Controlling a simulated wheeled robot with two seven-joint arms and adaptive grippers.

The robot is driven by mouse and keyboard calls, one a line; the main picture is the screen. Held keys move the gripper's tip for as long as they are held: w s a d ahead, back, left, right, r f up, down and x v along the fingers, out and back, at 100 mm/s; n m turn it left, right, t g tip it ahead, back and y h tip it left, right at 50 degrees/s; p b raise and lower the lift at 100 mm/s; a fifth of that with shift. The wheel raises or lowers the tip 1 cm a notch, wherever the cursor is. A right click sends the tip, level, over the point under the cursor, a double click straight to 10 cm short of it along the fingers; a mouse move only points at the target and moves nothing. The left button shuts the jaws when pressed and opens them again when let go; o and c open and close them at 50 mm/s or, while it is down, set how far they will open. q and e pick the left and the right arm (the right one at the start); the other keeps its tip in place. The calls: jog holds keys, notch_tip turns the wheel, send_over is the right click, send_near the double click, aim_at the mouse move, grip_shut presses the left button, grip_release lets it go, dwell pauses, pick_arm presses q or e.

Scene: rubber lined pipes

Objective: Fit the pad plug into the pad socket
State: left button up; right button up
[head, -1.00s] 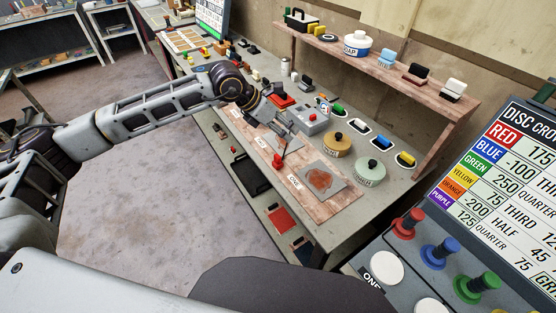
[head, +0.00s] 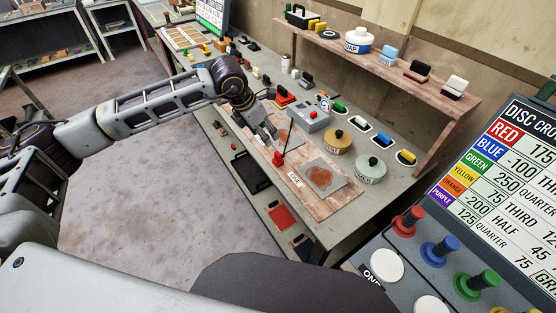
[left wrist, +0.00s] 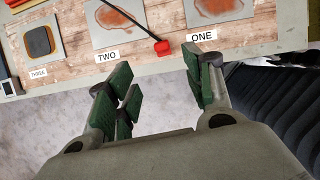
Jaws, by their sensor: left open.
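I cannot tell for sure which items are the pad plug and the pad socket. That gripper, with green-padded fingers, is open and empty at the front edge of the wooden board. It also shows in the left wrist view (left wrist: 158,68), its fingers spread below the board's edge. A black rod with a red end (head: 278,159) is just beyond the fingertips; the red end shows between them in the left wrist view (left wrist: 161,48). My right gripper is not in view.
A wooden shelf (head: 400,83) runs above. Open floor lies in front.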

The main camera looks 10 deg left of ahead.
pick_arm(q)
jog(key=shift+f, duration=0.1)
jog(key=p, duration=0.1)
send_over(277, 153)
jog(key=s+a, duration=0.1)
jog(key=s, duration=0.1)
jog(key=f, duration=0.7)
jog(key=shift+w+f, duration=0.2)
jog(key=shift+f, duration=0.25)
jog(key=shift+w+f+p, duration=0.1)
jog(key=shift+f+p, duration=0.25)
jog(key=shift+f, duration=0.1)
jog(key=shift+p+x, duration=0.5)
jog(key=shift+x, duration=1.6)
